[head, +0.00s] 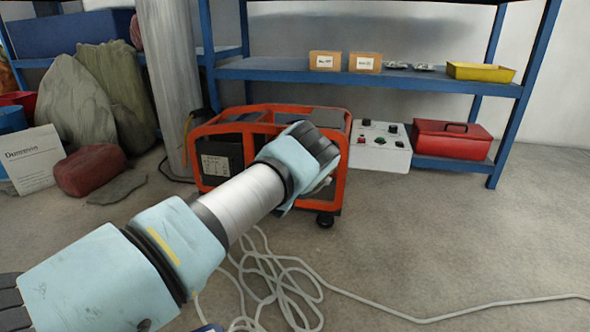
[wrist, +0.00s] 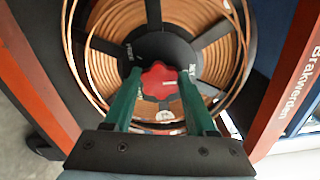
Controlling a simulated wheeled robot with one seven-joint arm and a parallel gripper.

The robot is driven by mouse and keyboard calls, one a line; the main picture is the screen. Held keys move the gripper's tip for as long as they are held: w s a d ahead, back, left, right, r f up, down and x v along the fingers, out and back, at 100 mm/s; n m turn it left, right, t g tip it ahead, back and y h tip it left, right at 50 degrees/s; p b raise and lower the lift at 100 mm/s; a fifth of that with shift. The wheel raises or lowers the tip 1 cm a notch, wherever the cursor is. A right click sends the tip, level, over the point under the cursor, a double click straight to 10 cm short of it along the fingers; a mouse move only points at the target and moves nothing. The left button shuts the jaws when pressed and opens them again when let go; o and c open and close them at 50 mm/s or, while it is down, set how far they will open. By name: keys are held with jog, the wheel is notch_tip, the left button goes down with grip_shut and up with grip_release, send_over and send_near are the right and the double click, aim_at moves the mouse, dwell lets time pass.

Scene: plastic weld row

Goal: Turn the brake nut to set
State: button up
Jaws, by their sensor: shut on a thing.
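The brake nut (wrist: 160,81) is a red lobed knob on the black hub (wrist: 184,50) of a spool wound with copper-coloured wire (wrist: 105,75). My gripper (wrist: 161,77) has its two green fingers on either side of the nut, shut on it. White marks show on the hub on both sides of the nut; the right one looks like "SET", the left one is hard to read. In the head view my arm reaches into the orange-framed cart (head: 340,180), and my wrist hides the spool and nut there.
Orange frame bars (wrist: 290,85) flank the spool in the wrist view. A control box (head: 381,146) and a red toolbox (head: 450,139) are right of the cart. A pale cable (head: 275,285) lies coiled on the floor. Sacks (head: 85,100) stand at left. The floor at right is mostly clear.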

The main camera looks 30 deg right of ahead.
dwell(0.3)
jog(key=o, duration=1.4)
jog(key=shift+c, duration=0.2)
jog(key=p+v, duration=0.4)
jog(key=v, duration=0.7)
jog(key=shift+p, duration=0.35)
